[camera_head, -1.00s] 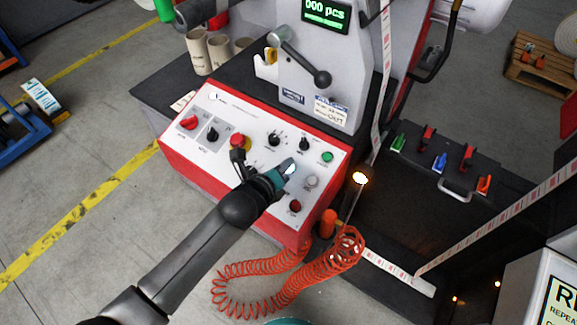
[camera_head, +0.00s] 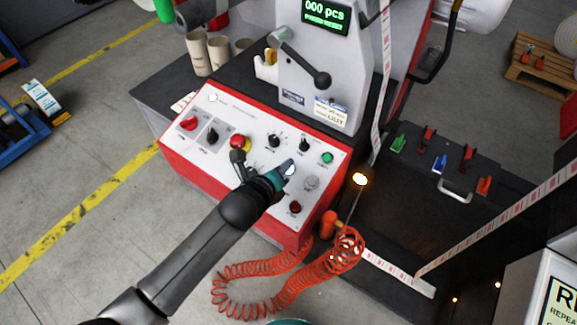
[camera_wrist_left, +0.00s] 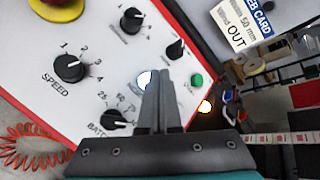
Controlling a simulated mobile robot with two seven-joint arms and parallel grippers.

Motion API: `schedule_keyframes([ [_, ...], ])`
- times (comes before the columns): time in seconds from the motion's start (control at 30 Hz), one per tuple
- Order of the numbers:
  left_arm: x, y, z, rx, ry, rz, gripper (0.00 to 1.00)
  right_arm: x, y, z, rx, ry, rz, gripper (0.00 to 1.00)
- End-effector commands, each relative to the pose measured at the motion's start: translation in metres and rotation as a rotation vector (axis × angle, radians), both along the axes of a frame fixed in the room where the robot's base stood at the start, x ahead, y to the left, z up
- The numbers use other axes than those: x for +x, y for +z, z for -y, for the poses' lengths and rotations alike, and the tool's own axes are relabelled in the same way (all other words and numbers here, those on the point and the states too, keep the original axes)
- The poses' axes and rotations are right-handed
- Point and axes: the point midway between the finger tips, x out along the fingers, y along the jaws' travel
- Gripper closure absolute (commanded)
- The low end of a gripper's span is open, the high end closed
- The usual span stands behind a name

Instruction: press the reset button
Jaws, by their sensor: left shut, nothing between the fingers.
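The sloped control panel (camera_head: 225,115) of the machine is white with a red rim. A pale, bright round button (camera_head: 290,169) shows at my left fingertips; it is also just left of the tips in the wrist view (camera_wrist_left: 145,79). I cannot read its label. My left gripper (camera_head: 283,172) is shut and empty, its fingers (camera_wrist_left: 158,82) pointing at the panel and partly covering this button. Whether they touch it I cannot tell. The display (camera_head: 326,14) reads "000 pcs" with "PRESS RESET" below. My right gripper is not in view.
Close around are a green button (camera_head: 327,158), a grey button (camera_head: 312,182), a red button (camera_head: 295,207), a red-and-yellow stop button (camera_head: 240,141) and the SPEED knob (camera_wrist_left: 69,68). A lever (camera_head: 305,62) rises behind. A coiled orange hose (camera_head: 290,275) hangs in front.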

Motion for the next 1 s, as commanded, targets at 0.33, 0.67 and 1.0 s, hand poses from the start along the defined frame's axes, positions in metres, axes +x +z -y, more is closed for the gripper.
schedule_keyframes([
  [0.33,0.0001,0.0000,-0.0001,0.000,0.000,0.000,1.00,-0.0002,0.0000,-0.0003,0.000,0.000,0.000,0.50],
  [0.67,0.0003,-0.0008,0.0000,0.001,0.000,0.000,1.00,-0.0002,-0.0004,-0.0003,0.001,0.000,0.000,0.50],
  [1.0,0.0021,-0.0082,0.0014,0.000,-0.001,0.001,1.00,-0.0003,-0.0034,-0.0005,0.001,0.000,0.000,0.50],
])
